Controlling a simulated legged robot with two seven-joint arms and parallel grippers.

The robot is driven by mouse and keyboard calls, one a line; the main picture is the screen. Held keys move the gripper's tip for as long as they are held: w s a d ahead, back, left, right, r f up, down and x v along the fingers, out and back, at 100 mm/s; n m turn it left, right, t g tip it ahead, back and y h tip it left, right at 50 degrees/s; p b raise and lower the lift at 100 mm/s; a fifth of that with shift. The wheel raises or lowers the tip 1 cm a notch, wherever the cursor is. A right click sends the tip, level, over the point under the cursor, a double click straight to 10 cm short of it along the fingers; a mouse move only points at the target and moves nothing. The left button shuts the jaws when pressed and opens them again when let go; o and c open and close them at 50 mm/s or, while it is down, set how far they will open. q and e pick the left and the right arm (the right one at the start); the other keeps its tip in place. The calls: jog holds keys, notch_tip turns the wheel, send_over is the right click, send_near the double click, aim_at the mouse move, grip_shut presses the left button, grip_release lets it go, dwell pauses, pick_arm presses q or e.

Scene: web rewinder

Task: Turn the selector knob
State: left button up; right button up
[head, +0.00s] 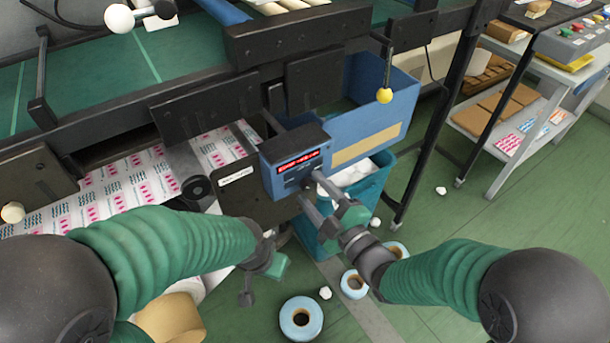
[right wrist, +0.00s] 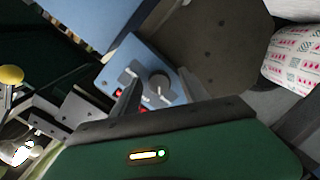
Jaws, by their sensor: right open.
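The selector knob (right wrist: 159,85) is a round grey knob with a pale pointer line, on a blue control panel (right wrist: 185,62) in the right wrist view. In the head view the blue control box (head: 272,178) has a red lit display. My right gripper (head: 313,188) is open at the box's lower right, and its fingers hide most of the knob there. In the right wrist view my right gripper's fingers (right wrist: 158,95) appear on either side of the knob; contact cannot be told. My left gripper (head: 262,275) hangs low left of it, its fingers unclear.
A printed web (head: 130,185) runs at the left below dark machine plates. A blue bin (head: 395,100) and a yellow ball-ended lever (head: 384,95) are right of the box. A teal waste bin (head: 375,185) stands below. Blue rolls (head: 301,319) lie on the floor.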

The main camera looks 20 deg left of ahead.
jog(key=shift+a, duration=0.3)
jog(key=shift+s+r, duration=0.1)
jog(key=shift+s, duration=0.05)
jog(key=shift+d, duration=0.75)
jog(key=c, duration=0.5)
jog(key=shift+c, duration=1.1)
jog(key=shift+a+r, duration=0.1)
jog(key=shift+a, duration=0.15)
grip_shut()
pick_arm(q)
jog(key=shift+s+d+r, duration=0.15)
jog(key=shift+s+d, duration=0.05)
pick_arm(e)
jog(key=shift+a, duration=0.1)
